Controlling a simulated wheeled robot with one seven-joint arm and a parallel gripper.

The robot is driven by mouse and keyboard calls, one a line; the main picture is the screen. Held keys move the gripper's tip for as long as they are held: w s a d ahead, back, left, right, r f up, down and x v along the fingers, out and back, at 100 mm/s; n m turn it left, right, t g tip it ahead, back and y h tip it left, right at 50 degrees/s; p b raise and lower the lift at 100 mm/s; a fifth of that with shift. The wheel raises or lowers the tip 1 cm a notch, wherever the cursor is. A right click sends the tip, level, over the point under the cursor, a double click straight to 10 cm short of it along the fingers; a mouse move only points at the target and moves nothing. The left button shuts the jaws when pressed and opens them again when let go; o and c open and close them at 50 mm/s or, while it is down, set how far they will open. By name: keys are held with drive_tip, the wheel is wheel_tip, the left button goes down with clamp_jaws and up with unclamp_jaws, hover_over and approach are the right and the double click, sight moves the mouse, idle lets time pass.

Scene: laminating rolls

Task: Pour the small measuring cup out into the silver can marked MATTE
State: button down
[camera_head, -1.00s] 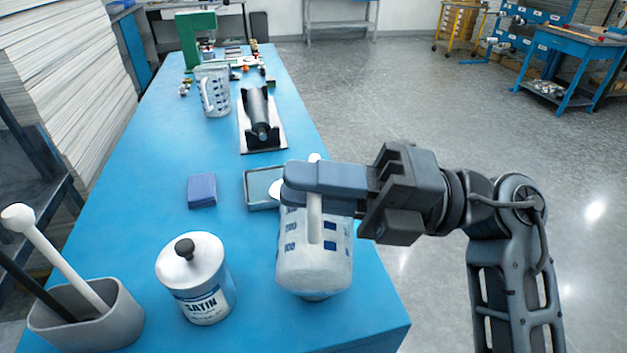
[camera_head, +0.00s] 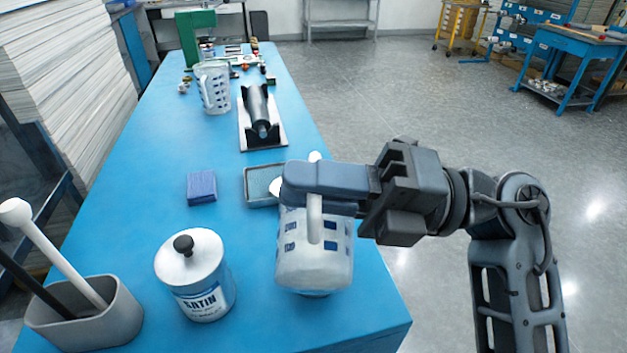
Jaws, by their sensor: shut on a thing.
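My gripper (camera_head: 312,185) is shut on the handle of a clear measuring cup (camera_head: 290,262) with blue marks, near the table's right front edge. The cup looks close to upright; its rim and contents are hidden by my gripper. Whether it touches anything below cannot be told. A second measuring cup (camera_head: 214,90) stands farther back on the table. A silver can (camera_head: 205,297) with a white lid and black knob stands left of the held cup; its label reads SATIN. No can with a readable MATTE label shows.
On the blue table (camera_head: 130,190) are a blue pad (camera_head: 202,187), a grey tray (camera_head: 257,187) partly behind my gripper, and a black roller on a stand (camera_head: 260,125). A grey holder (camera_head: 110,325) with two rods stands front left. The table's left middle is clear.

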sight(321, 225)
drive_tip(key=shift+s+f+n+g+b, duration=0.5)
drive_tip(key=shift+s+f+n+b, duration=0.9)
drive_tip(key=shift+b, duration=0.95)
drive_tip(key=shift+s+f+n+g+h+b, duration=0.15)
drive_tip(key=shift+s+f+n+h+b, duration=0.2)
drive_tip(key=shift+n+b, duration=0.75)
drive_tip(key=shift+s+f+n+g+h+b, duration=0.15)
drive_tip(key=shift+s+n+b, duration=0.45)
drive_tip(key=shift+b, duration=0.8)
drive_tip(key=shift+s+r+n+g+b, duration=0.15)
drive_tip(key=shift+s+n+b, duration=0.1)
drive_tip(key=shift+n+b, duration=0.75)
drive_tip(key=shift+s+r+n+g+b, duration=0.1)
drive_tip(key=shift+s+n+g+b, duration=0.1)
drive_tip(key=shift+n+b, duration=0.8)
drive_tip(key=shift+d+f+n+h+b, duration=0.1)
drive_tip(key=shift+f+n+h+b, duration=0.15)
drive_tip(key=shift+n+b, duration=0.85)
drive_tip(key=shift+f+n+h+b, duration=0.25)
drive_tip(key=shift+n+b, duration=0.15)
drive_tip(key=shift+b, duration=1.3)
